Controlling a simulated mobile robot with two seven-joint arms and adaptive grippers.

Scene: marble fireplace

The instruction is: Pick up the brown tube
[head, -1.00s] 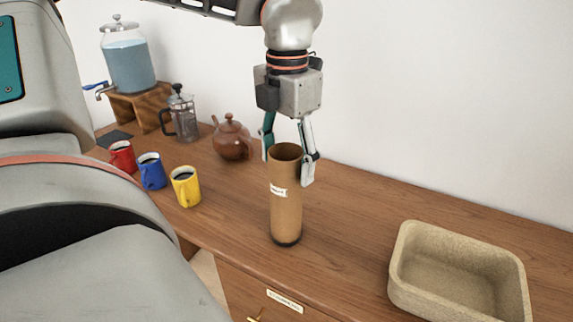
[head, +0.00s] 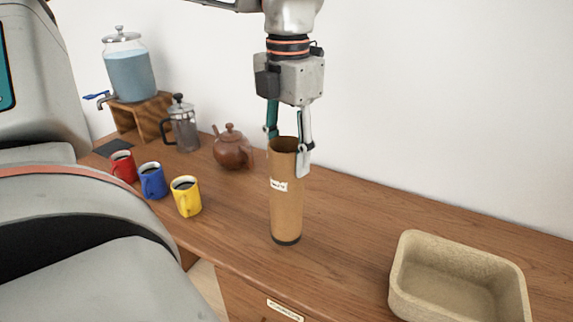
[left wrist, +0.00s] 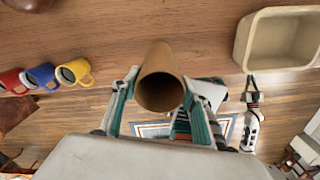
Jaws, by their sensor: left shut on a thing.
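The brown tube (head: 286,205) stands upright on the wooden counter in the head view, with a white label on its side, a dark base and an open top. My left gripper (head: 287,155) comes down from above and is shut on the tube near its top rim, one finger on each side. In the left wrist view the tube's round opening (left wrist: 159,92) sits between the two fingers. I cannot tell whether the base touches the counter.
Red (head: 122,166), blue (head: 152,181) and yellow (head: 186,196) mugs stand to the left. Behind them are a teapot (head: 232,150), a French press (head: 182,126) and a water dispenser (head: 129,72). A stone-coloured basin (head: 403,268) is at the right. Counter between tube and basin is clear.

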